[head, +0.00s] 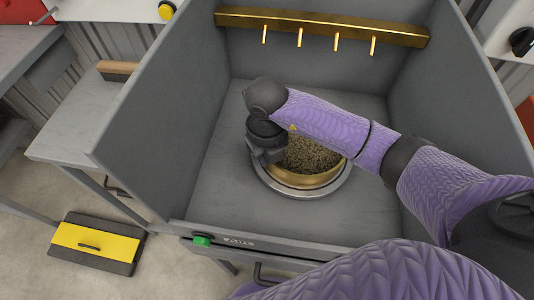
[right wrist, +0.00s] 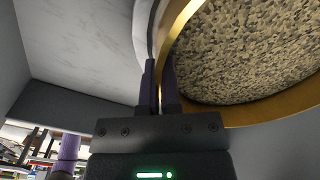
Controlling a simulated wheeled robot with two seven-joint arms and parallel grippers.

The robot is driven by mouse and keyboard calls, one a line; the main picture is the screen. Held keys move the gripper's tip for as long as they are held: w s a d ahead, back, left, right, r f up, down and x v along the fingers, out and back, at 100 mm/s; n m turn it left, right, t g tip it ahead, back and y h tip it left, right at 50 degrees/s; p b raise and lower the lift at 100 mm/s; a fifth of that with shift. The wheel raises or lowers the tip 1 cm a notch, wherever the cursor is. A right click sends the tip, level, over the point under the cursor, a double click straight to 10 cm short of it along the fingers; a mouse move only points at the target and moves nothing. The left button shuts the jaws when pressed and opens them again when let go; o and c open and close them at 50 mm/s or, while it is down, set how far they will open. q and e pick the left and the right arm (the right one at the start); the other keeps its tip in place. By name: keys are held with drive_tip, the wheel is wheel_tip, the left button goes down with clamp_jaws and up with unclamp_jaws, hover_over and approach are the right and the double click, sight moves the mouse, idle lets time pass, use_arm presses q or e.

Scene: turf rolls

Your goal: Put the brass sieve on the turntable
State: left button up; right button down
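The brass sieve (head: 298,179), a round gold ring with speckled brown-grey mesh or filling, is over the round silver turntable (head: 312,193) on the booth floor. I cannot tell whether it rests on the disc or hangs just above it. My right gripper (head: 272,158) points down at the sieve's left side. In the right wrist view its fingers (right wrist: 160,85) close on the brass wall (right wrist: 172,35), one outside and one inside. My arm hides the sieve's far right part. The turntable's pale edge (right wrist: 143,30) also shows there. My left gripper is not in view.
Grey booth walls (head: 160,110) stand left, right and behind. A brass bar (head: 320,27) with several pegs crosses the back wall. A green button (head: 201,240) is on the front edge. A side table (head: 85,125) and a yellow-black case (head: 95,240) are left, outside.

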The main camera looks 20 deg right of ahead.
drive_tip(key=c, duration=0.9)
unclamp_jaws()
drive_tip(key=shift+c, duration=0.2)
drive_tip(key=shift+o, duration=0.6)
drive_tip(key=shift+r, duration=0.3)
use_arm(q)
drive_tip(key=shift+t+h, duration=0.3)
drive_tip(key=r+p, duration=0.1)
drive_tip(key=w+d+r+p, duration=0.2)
drive_tip(key=p, duration=0.1)
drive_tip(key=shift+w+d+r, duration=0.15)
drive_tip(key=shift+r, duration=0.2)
use_arm(e)
wheel_tip(320, 180, up, 12)
drive_tip(key=shift+f, duration=0.2)
